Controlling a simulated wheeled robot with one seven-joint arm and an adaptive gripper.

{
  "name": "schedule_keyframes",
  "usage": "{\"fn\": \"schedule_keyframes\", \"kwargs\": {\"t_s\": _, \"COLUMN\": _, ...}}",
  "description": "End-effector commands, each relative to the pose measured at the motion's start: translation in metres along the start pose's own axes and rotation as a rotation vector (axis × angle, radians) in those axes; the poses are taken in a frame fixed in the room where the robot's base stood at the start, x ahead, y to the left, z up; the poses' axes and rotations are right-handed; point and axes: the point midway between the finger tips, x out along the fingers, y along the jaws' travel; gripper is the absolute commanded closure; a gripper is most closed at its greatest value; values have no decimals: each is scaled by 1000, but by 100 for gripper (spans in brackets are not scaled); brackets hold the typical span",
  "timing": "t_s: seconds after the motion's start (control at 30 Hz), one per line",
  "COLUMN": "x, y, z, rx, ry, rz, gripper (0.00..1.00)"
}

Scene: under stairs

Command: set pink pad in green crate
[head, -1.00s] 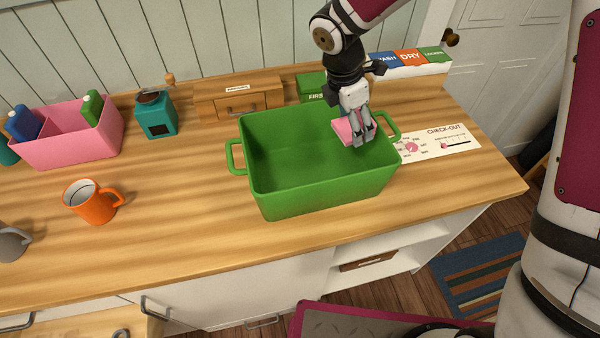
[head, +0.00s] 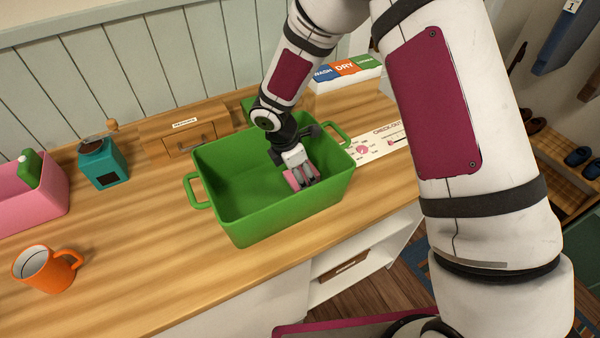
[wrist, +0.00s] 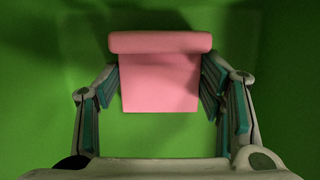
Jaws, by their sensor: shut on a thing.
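The green crate (head: 232,218) stands on the wooden counter, open at the top, with a handle at each end. My gripper (head: 308,180) reaches down inside the crate, toward its right part. It is shut on the pink pad (head: 293,181), which is inside the crate walls. In the wrist view the pink pad (wrist: 160,85) lies between the two fingers, with a rolled edge at its far side and green crate surface all round. I cannot tell whether the pad touches the crate floor.
An orange mug (head: 45,268), a pink bin (head: 28,200) and a teal grinder (head: 102,165) stand left of the crate. A small wooden drawer box (head: 188,138) is behind it. A check-out sheet (head: 382,143) lies to the right.

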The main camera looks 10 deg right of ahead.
Motion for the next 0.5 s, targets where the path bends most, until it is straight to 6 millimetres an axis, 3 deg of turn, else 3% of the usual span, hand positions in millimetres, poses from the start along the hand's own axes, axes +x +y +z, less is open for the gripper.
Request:
{"fn": "schedule_keyframes", "kwargs": {"t_s": 0.37, "x": 4, "y": 0, "z": -1, "rx": 0, "ry": 0, "rz": 0, "gripper": 64}}
{"fn": "schedule_keyframes", "kwargs": {"t_s": 0.4, "x": 4, "y": 0, "z": -1, "rx": 0, "ry": 0, "rz": 0, "gripper": 33}}
{"fn": "schedule_keyframes", "kwargs": {"t_s": 0.47, "x": 4, "y": 0, "z": 0, "rx": 0, "ry": 0, "rz": 0, "gripper": 20}}
{"fn": "schedule_keyframes", "kwargs": {"t_s": 0.5, "x": 4, "y": 0, "z": -1, "rx": 0, "ry": 0, "rz": 0, "gripper": 18}}
